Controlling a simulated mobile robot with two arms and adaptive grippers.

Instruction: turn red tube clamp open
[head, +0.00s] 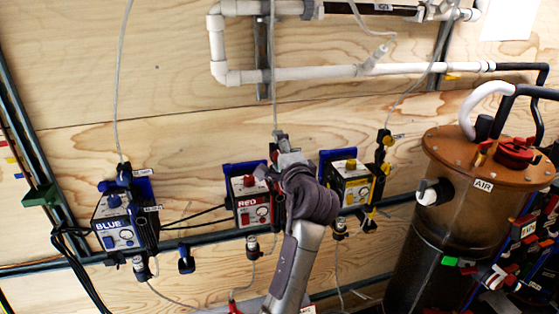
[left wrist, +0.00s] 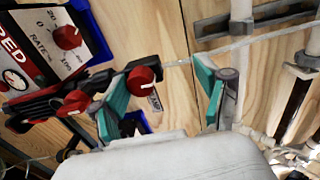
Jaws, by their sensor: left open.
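The red tube clamp shows in the left wrist view as a red knob (left wrist: 144,78) with a white mark, on a dark body beside a clear tube. My left gripper (left wrist: 163,88) is open, its teal-padded fingers spread. The knob appears between the fingertips, closer to the left finger; I cannot tell whether they touch. In the head view my left gripper (head: 288,156) reaches up to the right side of the RED pump box (head: 250,199) and hides most of the clamp. My right gripper is not in view.
The BLUE pump box (head: 121,224) is at left, the yellow-marked box (head: 351,184) close to the right of my gripper. White pipes (head: 300,73) run above along the plywood wall. A brown AIR tank (head: 440,230) stands at right. Thin tubes hang down to the boxes.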

